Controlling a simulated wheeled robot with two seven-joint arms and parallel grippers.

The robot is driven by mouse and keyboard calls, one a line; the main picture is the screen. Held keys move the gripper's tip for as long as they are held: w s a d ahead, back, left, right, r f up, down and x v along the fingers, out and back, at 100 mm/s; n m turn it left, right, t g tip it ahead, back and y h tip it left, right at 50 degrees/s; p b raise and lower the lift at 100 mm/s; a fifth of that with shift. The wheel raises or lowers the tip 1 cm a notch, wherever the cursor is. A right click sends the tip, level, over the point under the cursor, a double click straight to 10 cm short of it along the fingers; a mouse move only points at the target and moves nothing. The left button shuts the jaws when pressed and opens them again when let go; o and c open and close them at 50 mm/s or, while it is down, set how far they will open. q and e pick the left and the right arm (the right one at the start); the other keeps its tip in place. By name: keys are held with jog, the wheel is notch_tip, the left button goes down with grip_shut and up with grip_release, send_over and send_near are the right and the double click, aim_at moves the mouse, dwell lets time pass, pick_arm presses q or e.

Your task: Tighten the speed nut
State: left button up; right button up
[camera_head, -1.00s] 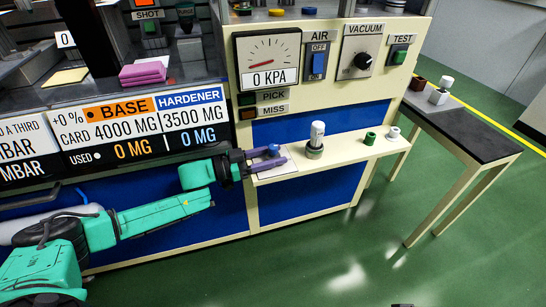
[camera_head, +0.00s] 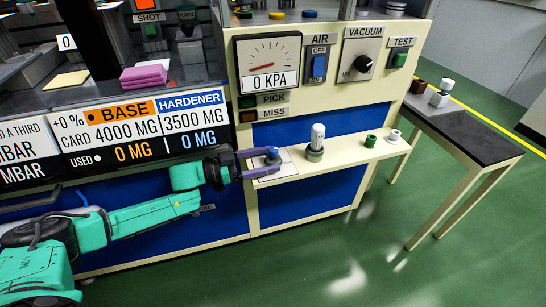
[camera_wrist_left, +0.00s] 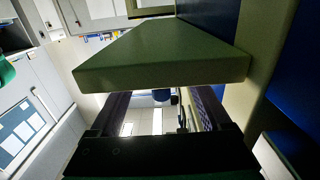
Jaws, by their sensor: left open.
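A small blue knob-like part (camera_head: 273,152) stands on a pale plate at the left end of the cream shelf (camera_head: 345,152). I cannot tell for certain whether it is the speed nut. My left gripper (camera_head: 262,162) is open, with its purple fingers pointing right, their tips close to the blue part. Nothing is held. In the left wrist view, the two dark fingers (camera_wrist_left: 160,110) stand apart, with a small dark blue shape (camera_wrist_left: 166,94) seen between them; a large greenish slab (camera_wrist_left: 165,65) lies in front of them. My right gripper is out of view.
A white-capped cylinder (camera_head: 317,140) stands mid-shelf, with a green ring (camera_head: 370,140) and a white ring (camera_head: 394,136) further right. Above are the gauge (camera_head: 268,62) and switches. A dark-topped side table (camera_head: 465,130) stands at right. The green floor in front is clear.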

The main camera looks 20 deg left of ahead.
pick_arm(q)
jog(key=v, duration=0.5)
jog(key=shift+a, duration=0.15)
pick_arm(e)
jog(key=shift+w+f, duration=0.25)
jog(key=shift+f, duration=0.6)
